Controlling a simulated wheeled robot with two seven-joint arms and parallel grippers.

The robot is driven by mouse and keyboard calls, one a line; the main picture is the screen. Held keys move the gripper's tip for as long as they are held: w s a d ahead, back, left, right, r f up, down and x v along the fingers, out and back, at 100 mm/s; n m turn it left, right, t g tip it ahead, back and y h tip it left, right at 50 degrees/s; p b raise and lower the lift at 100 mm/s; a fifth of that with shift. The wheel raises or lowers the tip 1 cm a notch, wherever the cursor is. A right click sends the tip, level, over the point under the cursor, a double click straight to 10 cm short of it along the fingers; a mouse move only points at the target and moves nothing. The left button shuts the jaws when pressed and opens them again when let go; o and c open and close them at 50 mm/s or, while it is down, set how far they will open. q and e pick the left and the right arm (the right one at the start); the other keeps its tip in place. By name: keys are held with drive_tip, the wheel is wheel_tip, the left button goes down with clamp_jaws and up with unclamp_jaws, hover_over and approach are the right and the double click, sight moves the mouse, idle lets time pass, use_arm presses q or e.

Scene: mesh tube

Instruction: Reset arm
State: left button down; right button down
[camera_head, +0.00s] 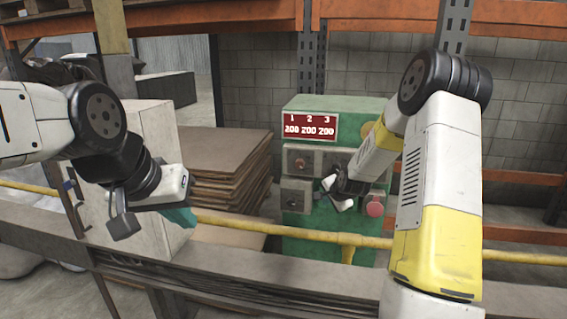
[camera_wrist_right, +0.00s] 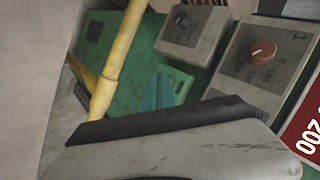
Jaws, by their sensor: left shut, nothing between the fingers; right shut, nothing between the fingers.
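My right arm reaches in from the right, and its gripper (camera_head: 340,190) is in front of the green control box (camera_head: 300,222). It is shut and empty, with its teal fingertips (camera_wrist_right: 158,92) showing in the right wrist view. I cannot tell whether it touches the box. My left gripper (camera_head: 179,215) is shut and empty, at the left in front of a pale box. The control box has a red display (camera_head: 310,127) reading 200 under 1, 2 and 3.
A yellow rail (camera_head: 270,229) crosses in front of the control box and also shows in the right wrist view (camera_wrist_right: 118,50). A stack of brown sheets (camera_head: 225,160) stands left of the box. A grey ledge (camera_head: 260,275) runs across the front. Orange shelf beams (camera_head: 400,12) are above.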

drive_tip(key=s+a+r+n+g, duration=0.1)
drive_tip(key=s+a+r+n, duration=0.15)
drive_tip(key=s+r, duration=0.6)
drive_tip(key=s+a+r+n, duration=0.1)
drive_tip(key=s+r+n, duration=0.3)
drive_tip(key=s+r, duration=0.4)
drive_tip(key=s+a+r+n+g, duration=0.1)
drive_tip(key=s+r+n, duration=0.1)
drive_tip(key=s, duration=0.9)
drive_tip(key=s+a+r+n+g, duration=0.1)
drive_tip(key=s+a+r+n, duration=0.1)
drive_tip(key=s, duration=0.9)
drive_tip(key=shift+s+r+n+y, duration=0.15)
drive_tip(key=shift+r+n+y, duration=0.25)
drive_tip(key=shift+r+n, duration=0.6)
drive_tip(key=shift+f, duration=0.2)
